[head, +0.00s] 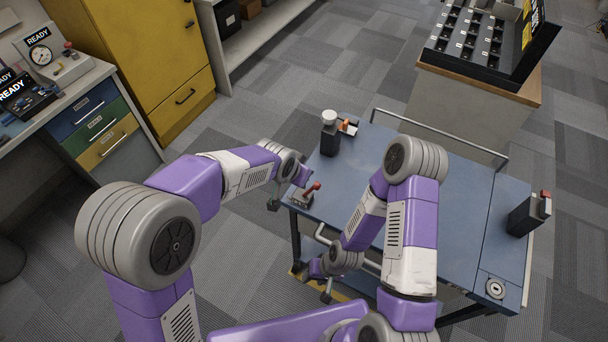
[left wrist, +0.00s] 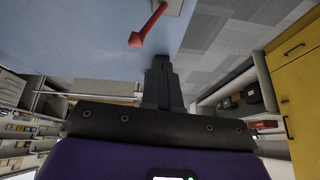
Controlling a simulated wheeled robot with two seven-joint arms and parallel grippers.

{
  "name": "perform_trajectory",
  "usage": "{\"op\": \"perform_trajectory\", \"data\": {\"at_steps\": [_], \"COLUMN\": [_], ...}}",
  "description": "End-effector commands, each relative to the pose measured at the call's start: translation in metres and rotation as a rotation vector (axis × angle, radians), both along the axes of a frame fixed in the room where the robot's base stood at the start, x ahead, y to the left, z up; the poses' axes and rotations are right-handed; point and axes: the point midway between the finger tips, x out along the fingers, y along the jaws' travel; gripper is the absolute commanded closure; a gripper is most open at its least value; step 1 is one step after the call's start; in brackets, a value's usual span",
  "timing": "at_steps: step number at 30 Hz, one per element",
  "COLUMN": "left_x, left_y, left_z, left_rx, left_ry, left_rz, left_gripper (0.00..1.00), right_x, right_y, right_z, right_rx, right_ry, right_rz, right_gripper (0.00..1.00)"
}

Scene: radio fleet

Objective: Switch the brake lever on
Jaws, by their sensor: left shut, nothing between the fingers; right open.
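The brake lever (head: 312,190) has a red handle on a small grey base, at the left end of the blue cart top. Its red handle also shows at the top of the left wrist view (left wrist: 148,27), with part of the pale base. My left gripper (head: 274,204) is at the cart's left edge, just left of the lever and apart from it. In the left wrist view its fingers (left wrist: 160,75) are shut and empty, below the red handle. My right gripper (head: 327,290) is low at the cart's near side, open and partly hidden, away from the lever.
The blue cart (head: 465,195) carries a dark bottle-like item (head: 329,135) at its far left and a black box (head: 527,214) at its right. A rail (head: 440,128) runs along its far side. A desk with READY devices (head: 55,60) stands left, beside a yellow cabinet (head: 140,50).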

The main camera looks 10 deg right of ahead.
Motion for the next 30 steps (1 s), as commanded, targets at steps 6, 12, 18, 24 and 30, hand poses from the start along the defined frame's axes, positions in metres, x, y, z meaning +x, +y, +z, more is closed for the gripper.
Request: {"op": "perform_trajectory", "data": {"at_steps": [6, 12, 18, 24, 30], "left_x": [-0.024, -0.032, -0.033, -0.033, -0.033], "left_y": [0.003, 0.005, 0.006, 0.006, 0.007], "left_z": [0.036, 0.049, 0.050, 0.050, 0.049], "left_rx": [-0.002, -0.001, -0.001, -0.002, -0.001], "left_ry": [-0.004, -0.003, -0.002, -0.003, -0.001], "left_rz": [-0.001, 0.001, 0.003, 0.003, 0.004], "left_gripper": [1.00, 1.00, 1.00, 1.00, 1.00], "right_x": [-0.001, 0.000, 0.000, 0.000, 0.000], "right_y": [0.000, 0.000, 0.000, 0.000, 0.000], "right_z": [0.004, 0.005, 0.005, 0.005, 0.005], "right_rx": [0.000, 0.000, 0.000, 0.000, 0.000], "right_ry": [0.001, 0.001, 0.001, 0.001, 0.001], "right_rz": [-0.001, -0.001, -0.001, -0.001, -0.001], "right_gripper": [0.57, 0.57, 0.57, 0.57, 0.57]}}
